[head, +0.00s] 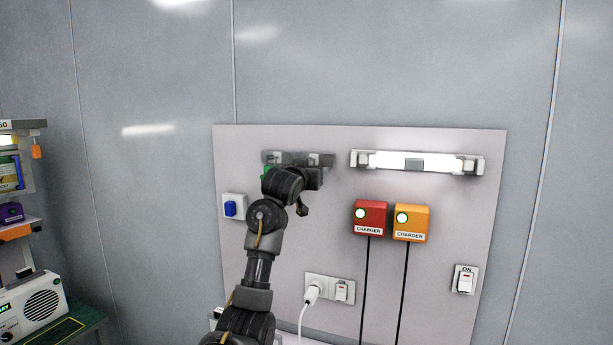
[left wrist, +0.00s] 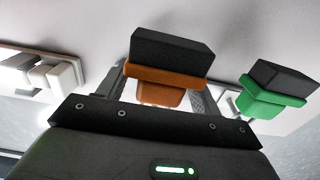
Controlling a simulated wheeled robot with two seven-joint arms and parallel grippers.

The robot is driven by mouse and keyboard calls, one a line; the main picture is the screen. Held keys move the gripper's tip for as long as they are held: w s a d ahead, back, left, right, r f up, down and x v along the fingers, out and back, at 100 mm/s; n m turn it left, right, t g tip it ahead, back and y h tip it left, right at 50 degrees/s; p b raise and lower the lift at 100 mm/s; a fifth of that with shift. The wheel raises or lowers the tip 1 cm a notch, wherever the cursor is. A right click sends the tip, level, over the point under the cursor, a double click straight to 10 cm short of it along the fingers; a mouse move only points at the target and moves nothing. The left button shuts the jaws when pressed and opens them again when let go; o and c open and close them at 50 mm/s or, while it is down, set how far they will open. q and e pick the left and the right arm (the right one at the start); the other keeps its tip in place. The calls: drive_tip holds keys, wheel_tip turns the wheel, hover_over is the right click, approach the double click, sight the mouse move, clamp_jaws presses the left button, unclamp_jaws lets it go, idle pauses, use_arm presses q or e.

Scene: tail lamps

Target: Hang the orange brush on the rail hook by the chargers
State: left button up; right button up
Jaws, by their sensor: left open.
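The orange brush (left wrist: 165,75), with a black block on it, is in the left wrist view, in front of my left gripper (left wrist: 160,95). The gripper's open fingers show on either side of the brush; contact cannot be told. A green brush (left wrist: 270,100) with a similar black block is to its right. In the head view my left gripper (head: 314,178) is at the grey rail (head: 272,157) on the panel, left of the chargers. My arm hides the orange brush there and part of the rail. A little green (head: 266,172) shows beside the wrist. My right gripper is not in view.
A lit lamp (head: 415,162) is at the panel's upper right. Below it are a red charger (head: 369,217) and an orange charger (head: 411,222) with hanging cables. A blue switch (head: 230,208), a plugged socket (head: 315,290) and a shelf with a radio (head: 35,307) are nearby.

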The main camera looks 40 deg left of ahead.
use_arm(q)
drive_tip(key=b+v, duration=0.4)
drive_tip(key=v, duration=0.6)
drive_tip(key=shift+b, duration=0.4)
drive_tip(key=shift+f, duration=0.1)
